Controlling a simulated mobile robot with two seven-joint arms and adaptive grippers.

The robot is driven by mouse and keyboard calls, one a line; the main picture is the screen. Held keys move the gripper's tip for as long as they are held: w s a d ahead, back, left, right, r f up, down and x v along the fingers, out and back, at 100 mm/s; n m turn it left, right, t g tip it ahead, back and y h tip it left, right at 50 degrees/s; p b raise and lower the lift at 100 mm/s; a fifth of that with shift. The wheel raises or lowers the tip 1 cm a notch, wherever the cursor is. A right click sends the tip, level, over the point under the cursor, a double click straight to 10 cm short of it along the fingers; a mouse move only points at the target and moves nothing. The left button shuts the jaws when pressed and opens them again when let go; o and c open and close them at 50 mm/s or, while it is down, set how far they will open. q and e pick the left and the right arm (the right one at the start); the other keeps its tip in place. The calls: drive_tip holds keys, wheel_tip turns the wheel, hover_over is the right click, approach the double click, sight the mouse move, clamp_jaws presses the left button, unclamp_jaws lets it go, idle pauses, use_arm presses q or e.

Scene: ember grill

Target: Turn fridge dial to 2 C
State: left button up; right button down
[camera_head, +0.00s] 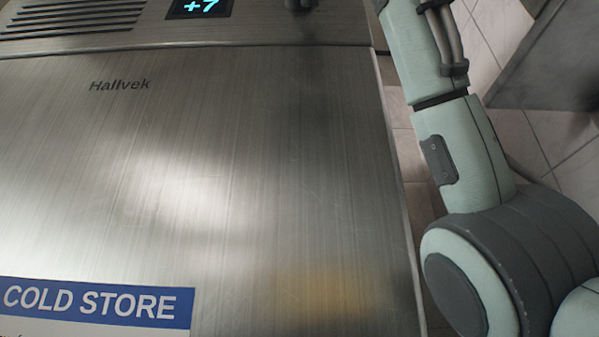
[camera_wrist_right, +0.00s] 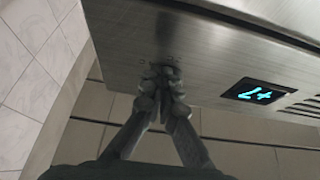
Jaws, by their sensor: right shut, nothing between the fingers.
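The fridge's steel front (camera_head: 230,150) fills most of the head view. Its display (camera_head: 201,7) reads +7 in cyan, cut by the top edge. A small dark part (camera_head: 300,4), perhaps the dial, shows at the top edge. In the right wrist view the display (camera_wrist_right: 254,92) appears upside down. My right gripper (camera_wrist_right: 164,75) is shut, its fingertips together at the fridge's control panel (camera_wrist_right: 215,55), over the spot with small printed marks. The dial is mostly or wholly hidden behind the fingertips; I cannot tell whether they touch it. My left gripper is out of view.
Vent slots (camera_head: 70,18) lie left of the display. A blue COLD STORE label (camera_head: 95,302) is on the fridge door. My right arm runs along the fridge's right side. Tiled floor (camera_head: 545,130) and a grey metal unit (camera_head: 550,65) lie to the right.

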drive_tip(key=shift+w, duration=0.35)
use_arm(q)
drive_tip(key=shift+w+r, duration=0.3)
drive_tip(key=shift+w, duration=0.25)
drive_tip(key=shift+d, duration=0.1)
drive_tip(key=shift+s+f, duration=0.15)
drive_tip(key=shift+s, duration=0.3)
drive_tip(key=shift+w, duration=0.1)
use_arm(e)
drive_tip(key=shift+a+r, duration=0.1)
drive_tip(key=shift+r, duration=0.1)
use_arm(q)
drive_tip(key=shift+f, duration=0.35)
